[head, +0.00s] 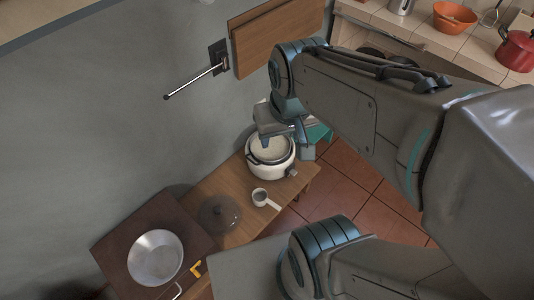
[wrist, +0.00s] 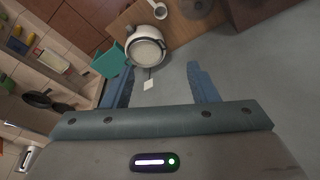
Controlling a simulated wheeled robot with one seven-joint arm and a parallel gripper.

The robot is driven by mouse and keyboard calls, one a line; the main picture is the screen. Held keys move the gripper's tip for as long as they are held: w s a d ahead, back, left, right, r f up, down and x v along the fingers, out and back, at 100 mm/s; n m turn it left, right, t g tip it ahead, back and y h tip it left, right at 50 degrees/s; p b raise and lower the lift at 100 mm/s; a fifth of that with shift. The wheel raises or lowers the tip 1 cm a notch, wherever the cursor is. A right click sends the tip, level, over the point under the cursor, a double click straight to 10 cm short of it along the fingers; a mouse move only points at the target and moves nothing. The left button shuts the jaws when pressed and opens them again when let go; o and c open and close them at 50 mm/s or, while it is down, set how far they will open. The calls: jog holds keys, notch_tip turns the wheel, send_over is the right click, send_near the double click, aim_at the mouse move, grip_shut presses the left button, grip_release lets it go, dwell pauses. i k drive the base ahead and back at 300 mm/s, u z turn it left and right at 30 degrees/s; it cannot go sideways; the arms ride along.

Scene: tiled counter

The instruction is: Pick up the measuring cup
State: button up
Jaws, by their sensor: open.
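The measuring cup (head: 262,196) is a small pale cup with a short handle, standing on the wooden table. In the wrist view it shows at the top (wrist: 160,10), partly cut off by the frame edge. My gripper (head: 283,142) is above the white pot end of the table, apart from the cup and farther back. In the wrist view my gripper (wrist: 155,82) has its two blue fingers wide apart with nothing between them.
A white pot or cooker (head: 269,158) stands near the cup, with a glass lid (head: 219,213) on the other side. A metal bowl (head: 155,257) sits on a dark board. A teal object (wrist: 108,64) is beside the pot. A rod (head: 195,84) juts from the wall.

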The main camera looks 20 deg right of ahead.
aim_at(259, 198)
jog(key=u, duration=1.4)
jog(key=k, duration=0.85)
jog(key=z, duration=1.05)
jog(key=i, duration=0.5)
